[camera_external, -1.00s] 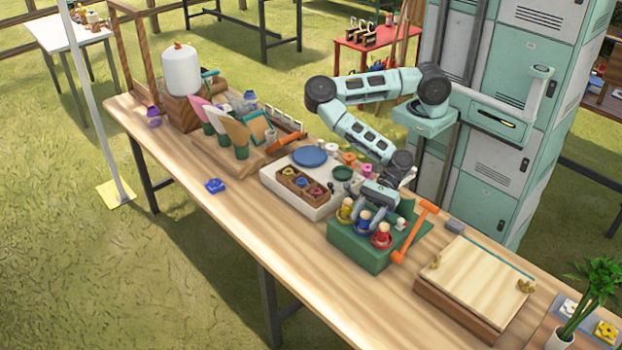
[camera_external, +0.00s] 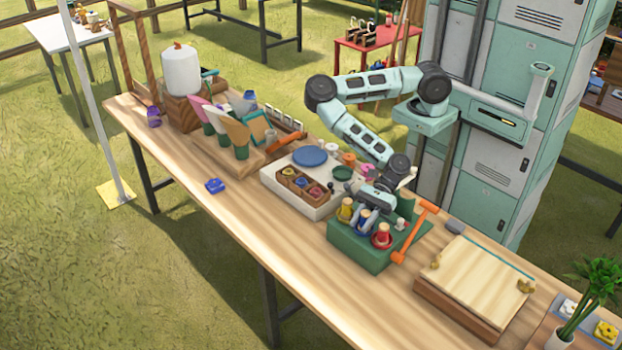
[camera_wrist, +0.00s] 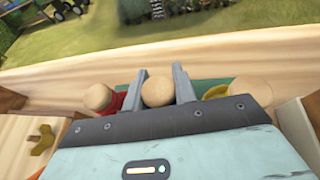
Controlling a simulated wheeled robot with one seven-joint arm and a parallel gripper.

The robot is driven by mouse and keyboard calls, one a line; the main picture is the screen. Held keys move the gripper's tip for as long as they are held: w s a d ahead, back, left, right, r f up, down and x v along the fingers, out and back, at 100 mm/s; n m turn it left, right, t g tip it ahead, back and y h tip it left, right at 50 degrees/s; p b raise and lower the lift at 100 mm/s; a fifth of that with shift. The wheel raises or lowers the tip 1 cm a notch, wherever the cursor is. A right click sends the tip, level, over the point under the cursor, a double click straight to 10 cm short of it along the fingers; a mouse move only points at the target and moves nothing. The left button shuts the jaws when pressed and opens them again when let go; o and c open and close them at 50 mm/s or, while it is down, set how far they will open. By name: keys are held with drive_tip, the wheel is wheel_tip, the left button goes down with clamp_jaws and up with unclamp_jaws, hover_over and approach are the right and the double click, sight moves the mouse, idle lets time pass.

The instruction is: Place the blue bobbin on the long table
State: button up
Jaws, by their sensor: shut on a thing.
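The blue bobbin (camera_external: 363,221) stands upright on the green box (camera_external: 349,252), between a yellow bobbin (camera_external: 345,210) on its left and a red bobbin (camera_external: 382,236) on its right. My gripper (camera_external: 366,211) points down over the box and is shut on the blue bobbin. In the wrist view my gripper (camera_wrist: 159,88) has one finger on each side of the bobbin's round wooden top (camera_wrist: 158,90); its blue part is hidden there. The long table (camera_external: 205,228) runs under the box, with bare wood in front of it.
A white board with a wooden bobbin tray (camera_external: 304,187) lies left of the box. An orange hammer (camera_external: 414,232) leans at the box's right, beside a wooden press (camera_external: 474,283). A blue flower-shaped piece (camera_external: 214,186) lies alone on the front left. The table's front strip is mostly clear.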

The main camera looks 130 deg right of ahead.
wheel_tip(320, 180, up, 14)
drive_tip(key=w+a+p, duration=0.1)
drive_tip(key=w+a, duration=0.6)
drive_tip(key=a, duration=0.4)
drive_tip(key=w+a+p, duration=0.2)
drive_tip(key=w+a, duration=0.6)
drive_tip(key=a, duration=0.3)
drive_tip(key=f+p, duration=0.1)
drive_tip(key=f, duration=0.6)
drive_tip(key=f+p, duration=0.1)
drive_tip(key=f, duration=1.4)
drive_tip(key=shift+s+d+p, duration=0.3)
drive_tip(key=shift+p, duration=0.1)
drive_tip(key=shift+f, duration=0.55)
